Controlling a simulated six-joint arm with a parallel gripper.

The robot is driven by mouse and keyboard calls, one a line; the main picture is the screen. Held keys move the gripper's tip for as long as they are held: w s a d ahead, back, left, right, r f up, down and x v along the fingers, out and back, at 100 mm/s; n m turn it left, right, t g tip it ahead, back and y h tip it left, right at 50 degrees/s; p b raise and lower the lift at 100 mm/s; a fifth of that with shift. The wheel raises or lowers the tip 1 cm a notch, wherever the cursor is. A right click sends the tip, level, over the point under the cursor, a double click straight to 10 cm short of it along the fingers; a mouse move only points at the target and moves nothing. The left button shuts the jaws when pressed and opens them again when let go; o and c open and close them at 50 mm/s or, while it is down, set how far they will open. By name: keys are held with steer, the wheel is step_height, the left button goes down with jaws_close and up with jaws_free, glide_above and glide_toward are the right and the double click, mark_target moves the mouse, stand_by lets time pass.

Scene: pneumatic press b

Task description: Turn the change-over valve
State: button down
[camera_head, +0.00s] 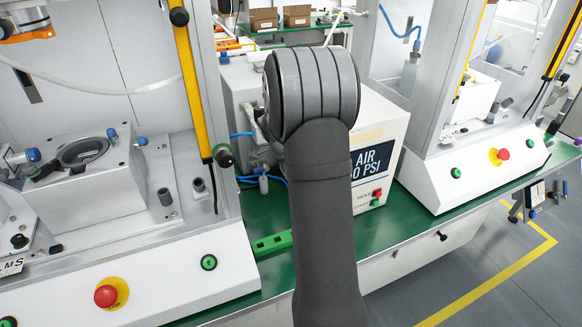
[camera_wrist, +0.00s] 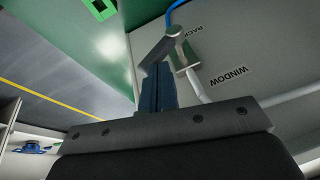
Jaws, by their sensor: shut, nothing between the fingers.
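The change-over valve (camera_wrist: 183,53) shows in the wrist view as a small metal fitting on a grey panel, with a blue hose above and a pale hose below. Its grey lever (camera_wrist: 154,48) slants down and left from the fitting. The panel carries the labels RACK and WINDOW. My gripper (camera_wrist: 157,68) is shut and empty, its dark blue fingers together. Its tips are right by the lever; I cannot tell whether they touch it. In the head view my arm hides the gripper, and I cannot make out the valve clearly.
A white box marked AIR and PSI (camera_head: 396,108) stands behind my arm on the green bench (camera_head: 408,228). Press stations with red stop buttons (camera_head: 106,296) stand left and right. A green slotted strip (camera_head: 271,243) lies on the bench. Blue hoses run beside the box.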

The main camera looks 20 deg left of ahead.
steer(key=shift+s+d+f+t+y, duration=0.3)
steer(key=shift+s+d+f, duration=0.25)
steer(key=shift+f, duration=0.15)
steer(key=shift+s+d+f+t+y, duration=0.2)
steer(key=shift+s+d+f+t, duration=0.1)
steer(key=shift+s+d+f, duration=0.3)
steer(key=shift+w+f, duration=0.1)
steer(key=shift+f, duration=0.05)
steer(key=shift+w+a, duration=0.1)
steer(key=shift+a, duration=0.1)
steer(key=s+d+r, duration=0.1)
steer(key=s+r, duration=0.4)
steer(key=r, duration=0.2)
steer(key=shift+s+r, duration=0.15)
steer(key=shift+s, duration=0.2)
steer(key=shift+d, duration=0.1)
stand_by(0.4)
